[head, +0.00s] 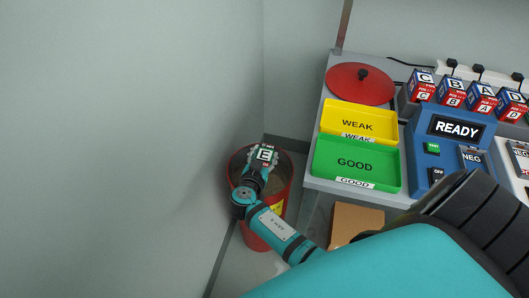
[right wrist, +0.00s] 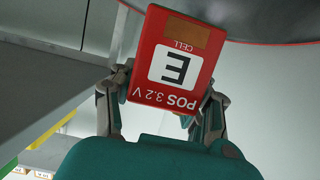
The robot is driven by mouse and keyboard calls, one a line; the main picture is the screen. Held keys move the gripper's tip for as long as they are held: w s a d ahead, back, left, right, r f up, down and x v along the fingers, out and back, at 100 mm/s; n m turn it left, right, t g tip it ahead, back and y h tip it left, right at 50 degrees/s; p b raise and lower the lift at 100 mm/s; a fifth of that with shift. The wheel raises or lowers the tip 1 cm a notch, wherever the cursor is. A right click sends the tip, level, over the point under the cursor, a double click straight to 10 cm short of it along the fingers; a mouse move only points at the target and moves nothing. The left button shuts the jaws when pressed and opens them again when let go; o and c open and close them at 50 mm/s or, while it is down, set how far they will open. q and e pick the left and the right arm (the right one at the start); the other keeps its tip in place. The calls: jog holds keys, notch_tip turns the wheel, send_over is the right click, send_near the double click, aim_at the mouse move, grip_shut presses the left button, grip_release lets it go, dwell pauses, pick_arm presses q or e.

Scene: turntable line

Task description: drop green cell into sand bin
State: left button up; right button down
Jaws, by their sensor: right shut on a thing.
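The cell marked E (head: 263,154) is held by my right gripper (head: 256,170). In the head view it shows a pale, dark-edged face with some green. In the right wrist view the cell (right wrist: 170,62) shows a red face reading "POS 3.2 V", with a brown patch. The fingers of my right gripper (right wrist: 163,95) are closed on its sides. The sand bin (head: 257,236) is a red bucket with brown sand, standing on the floor by the wall. In the head view the cell and gripper are over its opening. My left gripper is not in view.
Several lettered cells stand behind. A brown box (head: 357,220) is below.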

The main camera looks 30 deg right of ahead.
jog(key=shift+r, duration=0.1)
jog(key=c, duration=0.6)
grip_release()
jog(key=shift+o, duration=0.3)
jog(key=shift+s+a, duration=0.1)
jog(key=v, duration=1.1)
jog(key=shift+s+a+r, duration=0.15)
jog(key=shift+s+a, duration=0.1)
